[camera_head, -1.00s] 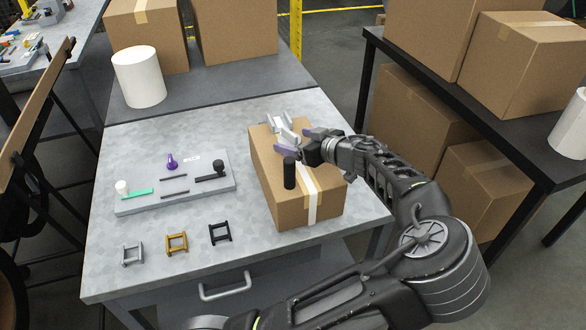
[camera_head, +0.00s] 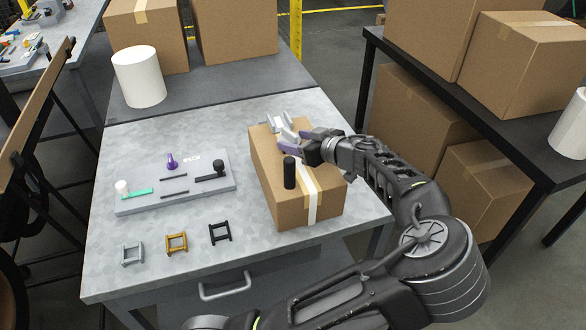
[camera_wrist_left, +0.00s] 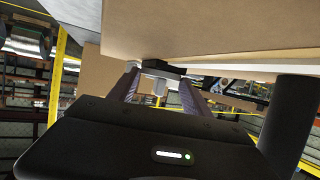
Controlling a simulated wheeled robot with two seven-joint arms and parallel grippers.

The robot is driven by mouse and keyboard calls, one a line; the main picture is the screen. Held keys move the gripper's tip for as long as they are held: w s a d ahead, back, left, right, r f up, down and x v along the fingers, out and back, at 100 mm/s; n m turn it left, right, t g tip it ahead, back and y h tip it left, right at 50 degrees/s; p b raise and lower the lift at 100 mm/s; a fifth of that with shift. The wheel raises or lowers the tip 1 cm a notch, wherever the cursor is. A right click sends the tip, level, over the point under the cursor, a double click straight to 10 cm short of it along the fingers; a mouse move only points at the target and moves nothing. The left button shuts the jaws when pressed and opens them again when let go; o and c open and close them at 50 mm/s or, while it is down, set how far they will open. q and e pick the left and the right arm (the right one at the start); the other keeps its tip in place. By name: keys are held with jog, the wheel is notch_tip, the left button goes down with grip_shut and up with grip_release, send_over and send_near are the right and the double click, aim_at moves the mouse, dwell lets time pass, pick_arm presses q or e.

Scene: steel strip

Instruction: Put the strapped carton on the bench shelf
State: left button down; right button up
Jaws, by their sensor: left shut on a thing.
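The strapped carton (camera_head: 275,190) is a brown box with a white strap over its top and near side. It sits at the right of the grey bench top. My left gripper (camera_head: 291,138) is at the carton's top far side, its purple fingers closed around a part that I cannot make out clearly. A black upright cylinder (camera_head: 289,172) shows at the carton's top. In the left wrist view the carton (camera_wrist_left: 210,28) fills the top, above the fingers (camera_wrist_left: 160,85). The bench shelf (camera_head: 215,92) is the dark grey surface behind the bench top. My right gripper is out of view.
A white roll (camera_head: 138,77) and two brown boxes (camera_head: 235,30) stand on the shelf, with bare room right of the roll. A grey board (camera_head: 175,182) with small parts and three small frames (camera_head: 176,243) lie left of the carton. A black table (camera_head: 480,85) with boxes stands right.

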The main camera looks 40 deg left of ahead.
pick_arm(q)
jog(key=shift+r, duration=0.1)
dwell(0.3)
jog(key=shift+w+r, duration=0.1)
jog(key=shift+r, duration=0.3)
notch_tip(320, 180, up, 8)
jog(key=shift+f+b, duration=0.1)
jog(key=shift+b, duration=0.95)
jog(key=shift+r, duration=0.7)
